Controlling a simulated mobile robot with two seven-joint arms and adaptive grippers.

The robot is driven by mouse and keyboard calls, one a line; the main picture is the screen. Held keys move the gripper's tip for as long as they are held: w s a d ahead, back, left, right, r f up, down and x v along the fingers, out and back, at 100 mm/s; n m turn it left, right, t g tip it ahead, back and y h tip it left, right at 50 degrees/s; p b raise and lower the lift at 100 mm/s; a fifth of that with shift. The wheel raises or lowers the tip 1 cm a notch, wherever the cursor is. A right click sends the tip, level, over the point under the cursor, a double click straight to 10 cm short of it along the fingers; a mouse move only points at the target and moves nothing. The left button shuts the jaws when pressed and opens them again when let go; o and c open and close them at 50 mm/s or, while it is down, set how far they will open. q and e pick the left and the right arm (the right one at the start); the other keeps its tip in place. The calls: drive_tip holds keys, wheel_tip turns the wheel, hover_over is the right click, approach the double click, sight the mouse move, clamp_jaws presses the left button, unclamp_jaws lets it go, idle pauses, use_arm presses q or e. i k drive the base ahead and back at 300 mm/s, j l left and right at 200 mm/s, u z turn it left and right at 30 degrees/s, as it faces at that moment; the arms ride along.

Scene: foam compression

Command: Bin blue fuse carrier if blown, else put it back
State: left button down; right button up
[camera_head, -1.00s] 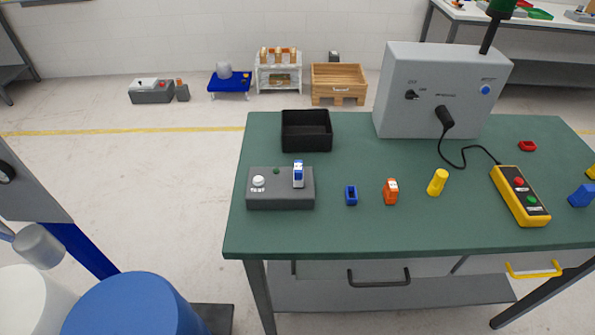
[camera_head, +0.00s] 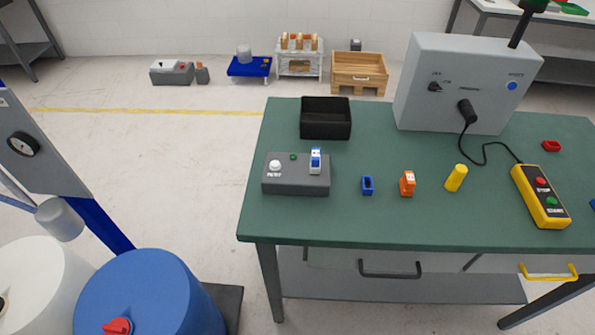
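A blue and white fuse carrier (camera_head: 315,161) stands upright on the right part of a dark grey tester box (camera_head: 296,184), which has a white round button (camera_head: 275,166) and a small green lamp or button (camera_head: 293,157). A smaller dark blue piece (camera_head: 367,185) stands on the green table to the right of the tester. An orange fuse carrier (camera_head: 407,183) stands beside it. An open black bin (camera_head: 326,133) stands behind the tester; its visible inside looks empty. Neither of my grippers shows in the head view.
The green table (camera_head: 340,222) also bears a yellow cylinder (camera_head: 456,178), a yellow pendant (camera_head: 540,196) cabled to a grey control box (camera_head: 455,80), and a red ring (camera_head: 551,146). A blue drum (camera_head: 150,295) stands on the floor at lower left. The table's front strip is clear.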

sight(315, 162)
drive_tip(key=u, duration=1.6)
drive_tip(key=k+l, duration=0.55)
drive_tip(key=l, duration=0.1)
